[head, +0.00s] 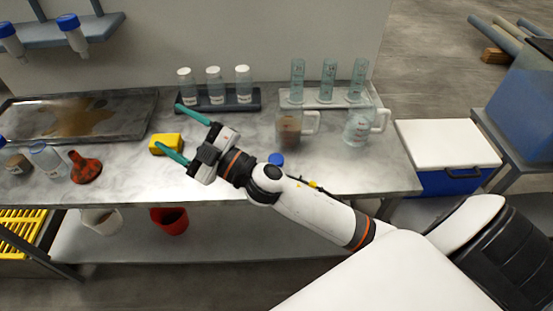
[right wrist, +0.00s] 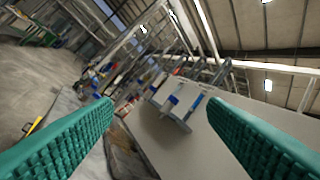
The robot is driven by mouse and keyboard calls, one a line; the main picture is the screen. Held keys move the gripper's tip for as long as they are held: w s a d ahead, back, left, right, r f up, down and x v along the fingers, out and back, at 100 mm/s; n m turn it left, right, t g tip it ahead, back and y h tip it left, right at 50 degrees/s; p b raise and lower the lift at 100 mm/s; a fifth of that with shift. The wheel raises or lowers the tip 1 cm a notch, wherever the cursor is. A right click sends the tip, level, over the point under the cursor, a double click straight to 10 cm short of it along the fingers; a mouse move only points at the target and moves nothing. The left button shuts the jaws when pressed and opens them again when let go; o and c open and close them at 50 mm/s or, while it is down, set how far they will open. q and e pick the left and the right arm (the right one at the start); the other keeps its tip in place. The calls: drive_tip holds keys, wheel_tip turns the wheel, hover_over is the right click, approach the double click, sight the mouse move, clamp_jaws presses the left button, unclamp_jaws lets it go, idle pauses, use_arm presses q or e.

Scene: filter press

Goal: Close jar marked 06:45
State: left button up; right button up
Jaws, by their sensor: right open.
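Three clear jars with white lids, (head: 186,86), (head: 214,86) and (head: 243,84), stand in a dark rack at the back of the bench. Their labels are too small to read. Two more jars stand at the left front: one with brown contents (head: 18,164) and a clear one (head: 47,160). I cannot tell which jar is marked 06:45. A blue cap (head: 276,159) lies on the bench beside my right arm. My left gripper is not in view.
A yellow sponge (head: 165,143) and an orange-red funnel (head: 86,168) are near the gripper. A stained metal tray (head: 130,107) lies at left. Measuring cylinders (head: 328,80) and two jugs, (head: 289,128) and (head: 357,129), stand at right. A wall shelf (head: 72,30) holds blue-capped tubes.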

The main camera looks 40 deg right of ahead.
drive_tip(key=a+n+g+y, duration=0.5)
drive_tip(key=n+g+y, duration=0.15)
drive_tip(key=n, duration=0.25)
wheel_tip(320, 180, down, 8)
drive_tip(key=d+n+g+h, duration=0.3)
drive_tip(key=n+g+h, duration=0.35)
drive_tip(key=g, duration=0.35)
drive_tip(key=w+d+f+m+g+h, duration=0.1)
drive_tip(key=d+h, duration=1)
drive_tip(key=d, duration=1.3)
drive_tip(key=shift+w+d+f+m+g, duration=0.25)
drive_tip(key=shift+m+g, duration=0.4)
drive_tip(key=shift+m, duration=0.5)
drive_tip(key=shift+f, duration=0.1)
drive_tip(key=p, duration=0.2)
hover_over(274, 158)
wheel_tip(274, 158, down, 6)
drive_tip(key=shift+r, duration=0.2)
drive_tip(key=shift+f, duration=0.6)
